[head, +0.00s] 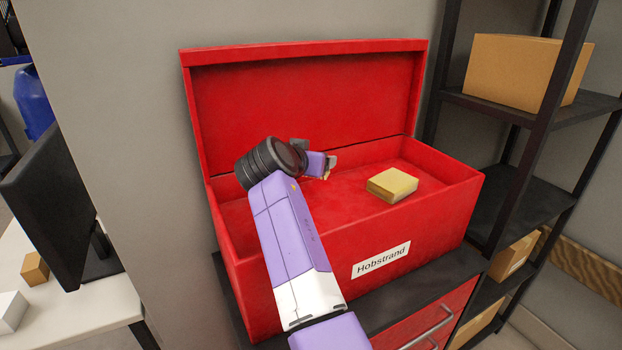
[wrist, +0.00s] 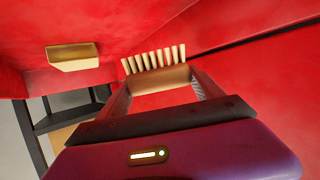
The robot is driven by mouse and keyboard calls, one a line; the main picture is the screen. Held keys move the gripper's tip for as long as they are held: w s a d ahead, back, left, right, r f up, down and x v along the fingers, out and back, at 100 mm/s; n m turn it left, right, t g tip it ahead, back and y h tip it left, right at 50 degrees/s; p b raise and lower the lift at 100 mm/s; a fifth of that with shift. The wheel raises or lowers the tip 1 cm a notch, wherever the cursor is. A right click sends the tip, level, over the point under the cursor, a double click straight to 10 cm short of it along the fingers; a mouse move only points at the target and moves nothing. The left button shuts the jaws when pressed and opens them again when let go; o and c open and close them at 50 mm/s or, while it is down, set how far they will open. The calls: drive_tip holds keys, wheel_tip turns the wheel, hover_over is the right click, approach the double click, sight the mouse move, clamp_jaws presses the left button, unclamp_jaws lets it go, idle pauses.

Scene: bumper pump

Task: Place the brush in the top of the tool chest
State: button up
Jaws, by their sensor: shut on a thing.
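The red tool chest (head: 300,236) stands with its lid up, and a label on its front reads "Hobstrand". My gripper (head: 316,158) is over the open top of the chest, toward the back. In the wrist view the brush (wrist: 158,78), with a tan wooden body and a row of pale bristles, sits between my fingers (wrist: 160,92), which are shut on it. The bristles point away from my gripper. In the head view my wrist mostly hides the brush. I cannot tell whether it touches the chest.
A small tan box (head: 392,185) lies in the chest top to the right of my gripper; it also shows in the wrist view (wrist: 73,58). A dark shelf rack (head: 520,170) with cardboard boxes stands to the right. A desk with a monitor (head: 62,205) is at left.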

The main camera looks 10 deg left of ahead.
wheel_tip(320, 180, down, 6)
drive_tip(key=shift+f+p, duration=0.15)
drive_tip(key=shift+p, duration=0.7)
drive_tip(key=shift+w+a+p, duration=0.1)
drive_tip(key=shift+p, duration=0.2)
drive_tip(key=shift+f, duration=0.35)
drive_tip(key=shift+f, duration=0.2)
drive_tip(key=o, duration=1.4)
drive_tip(key=shift+r, duration=0.1)
drive_tip(key=shift+r, duration=0.15)
drive_tip(key=b+v, duration=0.1)
drive_tip(key=v, duration=0.5)
drive_tip(key=shift+b, duration=0.35)
drive_tip(key=shift+s+a+r, duration=0.15)
drive_tip(key=shift+s+r, duration=0.15)
drive_tip(key=shift+s, duration=0.35)
